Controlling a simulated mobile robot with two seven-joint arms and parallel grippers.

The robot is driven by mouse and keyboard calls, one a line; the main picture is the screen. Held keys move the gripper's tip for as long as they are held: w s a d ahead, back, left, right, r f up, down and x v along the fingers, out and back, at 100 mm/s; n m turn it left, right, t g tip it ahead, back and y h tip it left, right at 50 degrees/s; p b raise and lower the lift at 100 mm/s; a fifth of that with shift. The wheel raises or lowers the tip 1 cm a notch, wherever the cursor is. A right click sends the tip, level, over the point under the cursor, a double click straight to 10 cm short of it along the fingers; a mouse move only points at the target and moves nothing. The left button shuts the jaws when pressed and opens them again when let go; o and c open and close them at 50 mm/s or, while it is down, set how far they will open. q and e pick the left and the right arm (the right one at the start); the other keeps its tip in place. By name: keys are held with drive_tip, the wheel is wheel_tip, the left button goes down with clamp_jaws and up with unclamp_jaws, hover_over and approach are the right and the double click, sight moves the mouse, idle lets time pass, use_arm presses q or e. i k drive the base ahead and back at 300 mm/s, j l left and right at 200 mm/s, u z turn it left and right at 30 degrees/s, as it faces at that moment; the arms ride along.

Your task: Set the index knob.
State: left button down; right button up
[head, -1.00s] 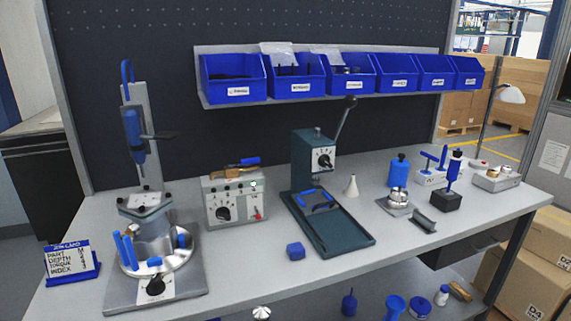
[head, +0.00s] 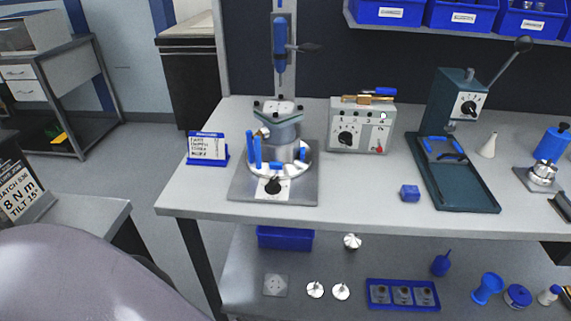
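A round metal fixture (head: 290,157) with blue pegs stands on a grey base plate (head: 243,186) at the left of the bench. A black knob (head: 273,185) on a white dial is at the front of this plate; its exact setting is too small to read. A blue-framed job card (head: 208,147) stands left of the fixture; its lines of writing are too small to read now. Neither of my grippers is in view.
A grey control box (head: 361,125) with a black dial stands right of the fixture. The lower shelf holds a blue tray (head: 372,304) and loose parts. The bench front between fixture and block is clear.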

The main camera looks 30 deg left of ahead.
sight(273, 187)
drive_tip(key=k+j+u, duration=0.1)
drive_tip(key=u, duration=0.4)
drive_tip(key=k+j+u, duration=0.1)
drive_tip(key=u, duration=0.35)
